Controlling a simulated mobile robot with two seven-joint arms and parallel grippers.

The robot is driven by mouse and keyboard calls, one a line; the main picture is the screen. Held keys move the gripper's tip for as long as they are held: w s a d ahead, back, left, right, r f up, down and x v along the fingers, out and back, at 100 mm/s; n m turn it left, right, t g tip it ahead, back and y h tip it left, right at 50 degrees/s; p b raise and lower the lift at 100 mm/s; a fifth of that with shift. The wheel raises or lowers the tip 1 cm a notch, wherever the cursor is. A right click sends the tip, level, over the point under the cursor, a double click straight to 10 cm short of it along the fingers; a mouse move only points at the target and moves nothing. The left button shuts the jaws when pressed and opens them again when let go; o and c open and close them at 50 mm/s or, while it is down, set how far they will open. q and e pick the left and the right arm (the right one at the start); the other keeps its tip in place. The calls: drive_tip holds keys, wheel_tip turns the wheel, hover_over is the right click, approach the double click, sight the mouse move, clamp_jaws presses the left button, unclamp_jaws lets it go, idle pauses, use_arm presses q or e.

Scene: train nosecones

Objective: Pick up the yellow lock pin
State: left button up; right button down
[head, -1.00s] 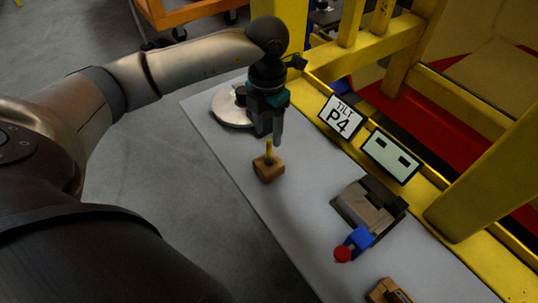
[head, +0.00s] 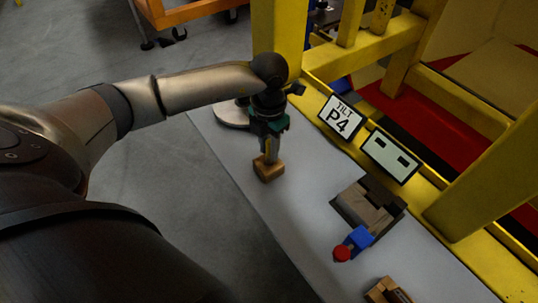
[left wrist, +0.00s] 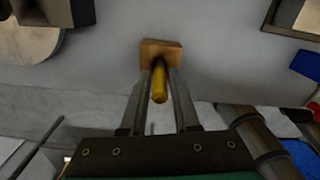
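The yellow lock pin (left wrist: 159,84) stands upright in a small wooden block (left wrist: 161,50) in the left wrist view. In the head view the block (head: 268,169) sits on the grey table, and the pin is mostly hidden by my gripper. My left gripper (left wrist: 160,78) points down over the block with its fingers apart, one on each side of the pin. A gap shows between the pin and the fingers. In the head view the left gripper (head: 268,152) is right above the block. My right gripper is not in view.
A round metal disc (head: 231,114) lies behind the gripper. To the right are a dark fixture (head: 368,204), a blue part with a red knob (head: 342,254) and another wooden block (head: 388,291). A yellow frame (head: 480,262) with a TILT P4 sign (head: 341,117) borders the table.

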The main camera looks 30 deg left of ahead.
use_arm(q)
clamp_jaws()
drive_tip(key=shift+r, duration=0.15)
idle(0.4)
